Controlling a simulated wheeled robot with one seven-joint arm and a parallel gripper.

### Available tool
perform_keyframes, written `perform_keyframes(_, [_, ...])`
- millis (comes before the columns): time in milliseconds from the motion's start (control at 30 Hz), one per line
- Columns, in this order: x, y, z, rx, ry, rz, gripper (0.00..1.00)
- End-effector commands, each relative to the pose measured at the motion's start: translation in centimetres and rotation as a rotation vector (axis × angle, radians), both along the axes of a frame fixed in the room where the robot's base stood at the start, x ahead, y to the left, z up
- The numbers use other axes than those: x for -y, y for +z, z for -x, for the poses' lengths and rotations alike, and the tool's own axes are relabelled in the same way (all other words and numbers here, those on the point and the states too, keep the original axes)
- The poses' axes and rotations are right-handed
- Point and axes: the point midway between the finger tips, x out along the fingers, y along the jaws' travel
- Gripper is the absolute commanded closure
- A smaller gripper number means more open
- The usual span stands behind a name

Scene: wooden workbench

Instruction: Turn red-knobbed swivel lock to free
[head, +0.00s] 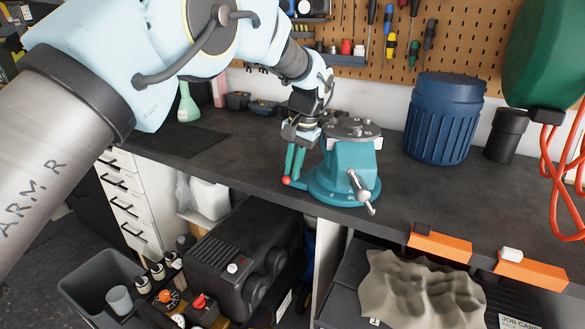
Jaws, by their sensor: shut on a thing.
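A teal bench vise (350,165) stands on the dark worktop near its front edge. Its round swivel base (345,190) is also teal. The red-knobbed swivel lock (287,181) sticks out at the left side of the base, with its red ball at the outer end. My gripper (294,174) reaches down at the left of the vise. Its teal fingers are shut on the swivel lock, just beside the red knob. The fingers and the vise partly hide the lock's lever.
The vise's metal handle (360,187) hangs at the front right of the vise. A blue ribbed bin (444,118) and a dark cylinder (505,135) stand to the right. A dark mat (180,143) lies to the left.

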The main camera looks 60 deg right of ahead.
Motion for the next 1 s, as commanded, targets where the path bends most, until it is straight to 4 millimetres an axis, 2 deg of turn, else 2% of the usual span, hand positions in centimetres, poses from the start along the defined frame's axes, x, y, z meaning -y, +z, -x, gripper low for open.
perform_keyframes(167, [0.0,0.0,0.1,-0.001,0.0,0.0,1.0])
perform_keyframes(200, [0.0,0.0,0.1,-0.001,0.0,0.0,0.83])
perform_keyframes(433, [0.0,0.0,0.0,-0.001,-0.001,0.0,0.58])
perform_keyframes(767, [0.0,0.4,0.1,-0.001,-0.001,0.001,0.58])
perform_keyframes(867, [0.1,1.5,0.4,-0.001,-0.002,0.004,0.58])
perform_keyframes(1000, [0.1,4.1,0.9,-0.001,-0.002,0.005,0.58])
